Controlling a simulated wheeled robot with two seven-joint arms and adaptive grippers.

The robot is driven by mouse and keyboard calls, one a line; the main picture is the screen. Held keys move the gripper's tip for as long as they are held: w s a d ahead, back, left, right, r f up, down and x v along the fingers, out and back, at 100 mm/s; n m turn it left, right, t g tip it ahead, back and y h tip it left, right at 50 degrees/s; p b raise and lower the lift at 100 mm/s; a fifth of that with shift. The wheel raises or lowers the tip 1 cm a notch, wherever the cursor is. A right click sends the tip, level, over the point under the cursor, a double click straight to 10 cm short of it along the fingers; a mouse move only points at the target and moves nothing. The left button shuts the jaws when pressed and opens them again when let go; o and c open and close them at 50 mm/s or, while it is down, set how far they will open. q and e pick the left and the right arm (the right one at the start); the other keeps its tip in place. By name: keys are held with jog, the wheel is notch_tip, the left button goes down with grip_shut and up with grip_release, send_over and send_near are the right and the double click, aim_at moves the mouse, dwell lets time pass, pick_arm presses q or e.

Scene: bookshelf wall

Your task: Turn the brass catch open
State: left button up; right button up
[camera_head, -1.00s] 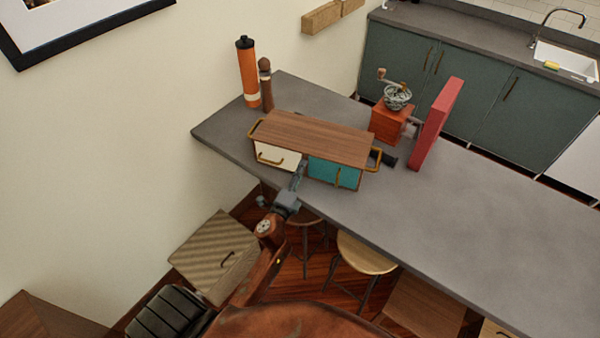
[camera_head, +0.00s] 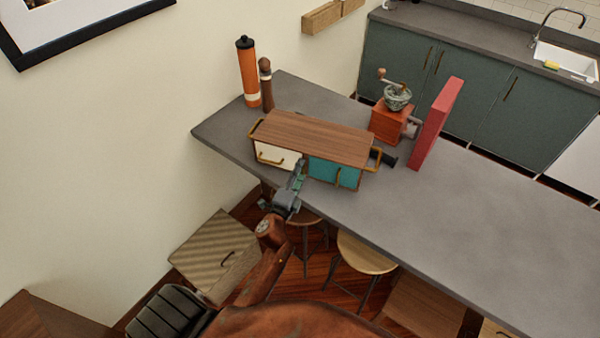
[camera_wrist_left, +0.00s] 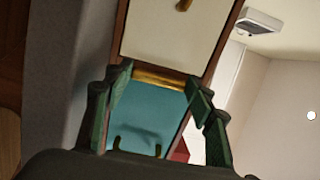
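A wooden box (camera_head: 315,135) with a white drawer front (camera_head: 270,153) and a teal front (camera_head: 325,172) stands near the counter's edge. In the left wrist view, a brass bar (camera_wrist_left: 158,78), which looks like the catch, lies across the seam between the white front (camera_wrist_left: 165,35) and the teal front (camera_wrist_left: 145,110). My left gripper (camera_head: 299,170) is at the seam; in the left wrist view (camera_wrist_left: 160,85) its green-padded fingers are apart, one near each end of the bar. Contact cannot be told. In the head view the gripper hides the bar. My right gripper is not in view.
Brass side handles (camera_head: 376,158) stick out at the box's ends. An orange bottle (camera_head: 248,75) and a wooden mill (camera_head: 266,85) stand behind it. A coffee grinder (camera_head: 390,123) and a red block (camera_head: 436,122) stand to the right. The counter (camera_head: 450,215) is clear in front right.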

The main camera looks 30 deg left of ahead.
pick_arm(q)
jog(key=o, duration=0.4)
jog(key=shift+o, duration=0.2)
jog(key=m, duration=0.7)
jog(key=shift+r, duration=0.2)
jog(key=m+p, duration=0.1)
jog(key=m, duration=0.4)
jog(key=shift+r+p, duration=0.2)
jog(key=shift+p, duration=0.1)
jog(key=m+p, duration=0.1)
jog(key=m, duration=0.2)
jog(key=m+p, duration=0.1)
jog(key=m, duration=0.2)
jog(key=shift+d+m, duration=0.2)
jog(key=shift+m, duration=0.1)
jog(key=s+d+b, duration=0.1)
jog(key=s, duration=0.7)
jog(key=s+a+f+n+g, duration=0.2)
jog(key=s+f+n, duration=0.1)
jog(key=f+n, duration=0.3)
jog(key=s+a+f+n+g+y, duration=0.1)
jog(key=s+a+f+n+g, duration=0.1)
jog(key=f+n, duration=0.4)
jog(key=s+a+f+n+g+p, duration=0.1)
jog(key=s+a+f+n+g, duration=0.2)
jog(key=f, duration=1)
jog(key=shift+s+n+g+y, duration=0.35)
jog(key=shift+s+n, duration=0.65)
jog(key=shift+n, duration=0.9)
